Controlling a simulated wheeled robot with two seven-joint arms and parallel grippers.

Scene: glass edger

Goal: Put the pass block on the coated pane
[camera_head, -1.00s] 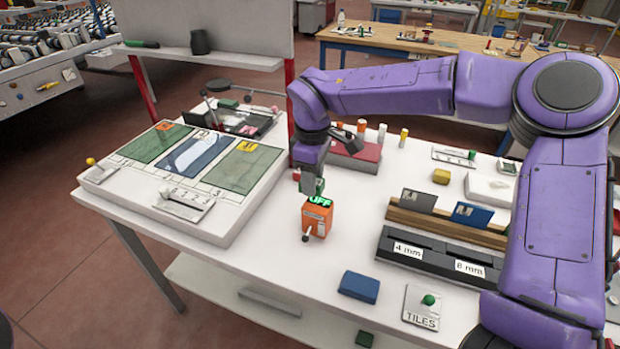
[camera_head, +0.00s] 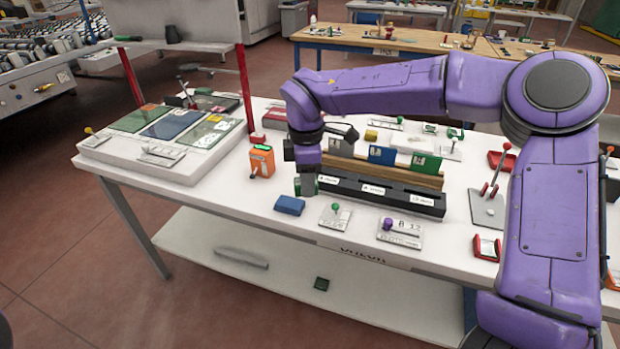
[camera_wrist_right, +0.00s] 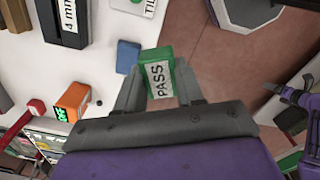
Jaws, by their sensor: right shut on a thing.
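The green pass block (camera_wrist_right: 158,74), with a white PASS label, sits between the fingers of my right gripper (camera_wrist_right: 160,88) in the wrist view. In the head view my right gripper (camera_head: 305,178) is shut on the pass block (camera_head: 304,187), near the left end of the black slotted rack. A white board (camera_head: 107,147) at the table's left holds a green pane (camera_head: 138,118), a blue pane (camera_head: 171,124) and another green pane (camera_head: 206,133). I cannot tell which pane is the coated one. The gripper is well to the right of the board.
An orange box (camera_head: 262,161) with a green display stands between the board and my gripper. A blue block (camera_head: 289,205) lies near the front edge. The black rack (camera_head: 400,196) is to the right. A red post (camera_head: 242,88) rises behind the board.

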